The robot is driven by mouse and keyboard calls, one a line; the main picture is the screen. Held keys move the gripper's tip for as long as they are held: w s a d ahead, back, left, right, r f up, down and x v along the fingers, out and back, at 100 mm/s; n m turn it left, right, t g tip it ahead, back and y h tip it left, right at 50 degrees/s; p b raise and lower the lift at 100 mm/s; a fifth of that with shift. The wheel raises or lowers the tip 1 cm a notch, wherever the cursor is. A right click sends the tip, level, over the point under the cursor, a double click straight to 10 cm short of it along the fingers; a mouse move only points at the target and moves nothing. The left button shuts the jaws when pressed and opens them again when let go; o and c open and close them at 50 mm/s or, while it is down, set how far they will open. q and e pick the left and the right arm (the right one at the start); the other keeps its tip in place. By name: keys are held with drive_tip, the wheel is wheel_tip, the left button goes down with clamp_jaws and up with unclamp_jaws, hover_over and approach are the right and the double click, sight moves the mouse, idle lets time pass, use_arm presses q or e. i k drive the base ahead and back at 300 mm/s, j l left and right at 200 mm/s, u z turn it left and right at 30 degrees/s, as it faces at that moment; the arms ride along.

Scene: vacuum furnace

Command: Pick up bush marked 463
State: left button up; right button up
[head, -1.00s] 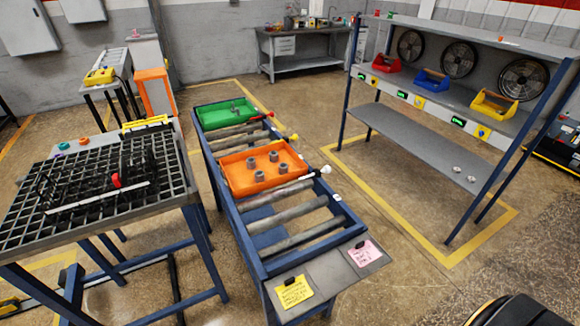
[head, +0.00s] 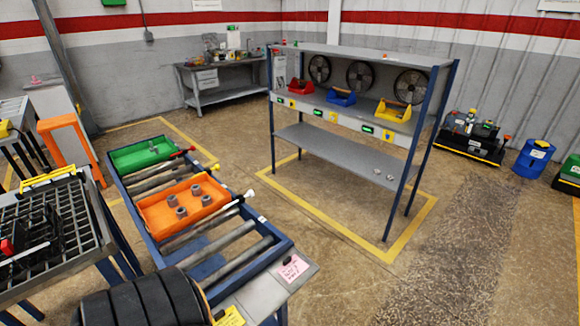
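Several small grey bushes (head: 181,212) stand in an orange tray (head: 150,226) on the blue roller conveyor (head: 284,246), left of centre in the head view. Two small light round pieces (head: 390,177) lie on the lower shelf of the rack; I cannot tell whether they are bushes. A small grey part (head: 153,148) lies in the green tray (head: 122,160) at the conveyor's far end. No number can be read on any of them, so I cannot tell which bush is 463. Neither of my grippers is in view; a black ribbed part, perhaps of my arm, shows at the bottom left.
A blue-framed rack (head: 330,146) with red, blue and yellow bins stands right of the conveyor. A grid-topped table (head: 78,228) is at left. A workbench (head: 222,96) stands at the back wall. Open floor (head: 330,270) lies between conveyor and rack, continuing to the right.

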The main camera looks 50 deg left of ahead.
sight(205, 201)
drive_tip(key=i+l, duration=0.1)
drive_tip(key=i, duration=0.6)
drive_tip(key=i+l, duration=0.1)
drive_tip(key=i, duration=0.6)
drive_tip(key=i+j+u, duration=0.15)
drive_tip(key=i+u, duration=1.05)
drive_tip(key=u, duration=0.15)
drive_tip(key=i+l+u, duration=0.25)
drive_tip(key=u, duration=0.2)
drive_tip(key=i+j+u, duration=0.3)
drive_tip(key=i+u, duration=0.65)
drive_tip(key=i, duration=0.3)
drive_tip(key=i+l+u, duration=0.15)
drive_tip(key=i+u, duration=0.35)
drive_tip(key=i, duration=0.15)
drive_tip(key=u, duration=0.45)
drive_tip(key=i+u, duration=0.1)
drive_tip(key=u, duration=0.4)
drive_tip(key=l+u, duration=0.1)
drive_tip(key=u, duration=0.35)
drive_tip(key=i+l+u, duration=0.1)
drive_tip(key=u, duration=0.8)
drive_tip(key=l, duration=0.1)
